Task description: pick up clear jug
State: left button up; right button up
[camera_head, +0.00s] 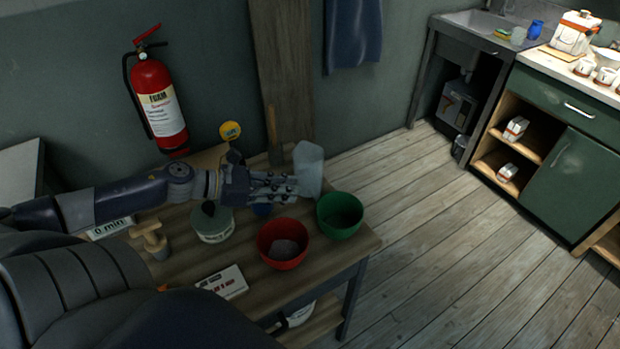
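The clear jug (309,168) is a pale, see-through vessel at the back right of the wooden table, behind the green bowl. It looks slightly tilted, and I cannot tell whether it rests on the table. My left gripper (288,185) reaches across from the left, with its fingers pointing right at the jug's left side. The fingertips overlap or touch the jug's edge. Whether they close on it is not clear, and its handle is not distinguishable. My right gripper is not in view.
A green bowl (340,214) and a red bowl (283,244) with grey contents stand close in front. A lidded pot (212,223), a blue item (262,210) and a wooden-handled tool (273,137) are near the arm. A white box (222,282) lies at the front. Floor at right is clear.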

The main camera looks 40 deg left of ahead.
aim_at(311, 178)
pick_arm(q)
jog(key=shift+x, duration=2.7)
jog(key=shift+w+d+f, duration=0.2)
jog(key=shift+w+f, duration=0.05)
jog(key=shift+w, duration=0.25)
grip_shut()
